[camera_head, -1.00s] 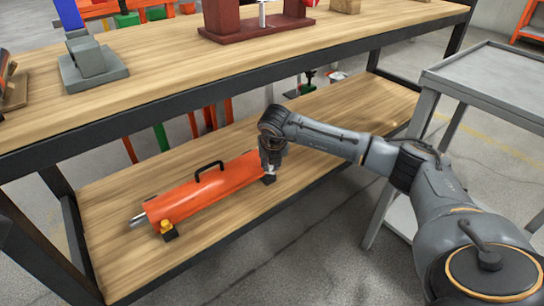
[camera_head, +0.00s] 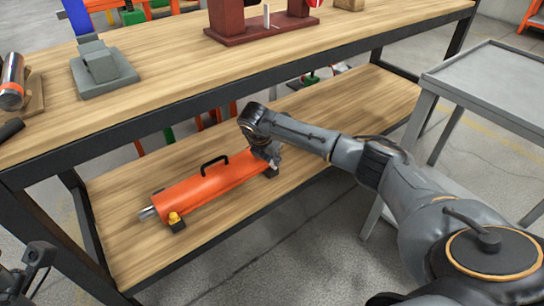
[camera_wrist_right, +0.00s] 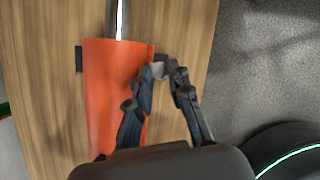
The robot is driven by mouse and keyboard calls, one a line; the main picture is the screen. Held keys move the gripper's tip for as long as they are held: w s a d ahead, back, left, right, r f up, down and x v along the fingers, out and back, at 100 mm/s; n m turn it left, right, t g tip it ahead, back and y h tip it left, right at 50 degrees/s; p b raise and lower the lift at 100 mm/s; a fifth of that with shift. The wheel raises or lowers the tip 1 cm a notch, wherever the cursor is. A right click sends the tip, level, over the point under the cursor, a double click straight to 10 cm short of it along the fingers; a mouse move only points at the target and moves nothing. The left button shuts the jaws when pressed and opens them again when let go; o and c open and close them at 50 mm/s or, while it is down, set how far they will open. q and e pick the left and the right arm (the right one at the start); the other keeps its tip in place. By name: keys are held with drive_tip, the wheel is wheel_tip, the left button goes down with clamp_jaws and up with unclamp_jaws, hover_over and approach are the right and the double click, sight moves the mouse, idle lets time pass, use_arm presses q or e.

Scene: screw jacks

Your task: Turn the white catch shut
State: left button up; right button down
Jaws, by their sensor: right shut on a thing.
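An orange cylindrical jack (camera_head: 205,188) with a black handle (camera_head: 213,164) lies on the lower wooden shelf. My right gripper (camera_head: 273,159) is at its right end in the head view. In the right wrist view, my right gripper (camera_wrist_right: 163,68) is shut on a small pale piece, the white catch (camera_wrist_right: 159,71), beside the end of the orange body (camera_wrist_right: 108,85). The fingers hide most of the catch, so its angle cannot be read. A dark part of my left gripper (camera_head: 36,268) shows at the lower left edge; its fingers are unclear.
A yellow knob (camera_head: 175,218) sits at the jack's left end by a metal rod (camera_head: 148,213). The upper shelf (camera_head: 180,75) overhangs behind and carries a grey block (camera_head: 100,65) and a dark red stand (camera_head: 260,30). A grey cart (camera_head: 490,85) stands right.

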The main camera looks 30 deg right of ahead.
idle(0.4)
drive_tip(key=c, duration=1.2)
unclamp_jaws()
drive_tip(key=shift+a+r, duration=0.1)
drive_tip(key=shift+r, duration=0.25)
drive_tip(key=s+a+r, duration=0.2)
drive_tip(key=s+a, duration=0.1)
drive_tip(key=a, duration=0.3)
drive_tip(key=s+a+r, duration=0.2)
drive_tip(key=s+a, duration=0.1)
drive_tip(key=a, duration=0.3)
drive_tip(key=shift+a, duration=0.15)
drive_tip(key=shift+s+f, duration=0.1)
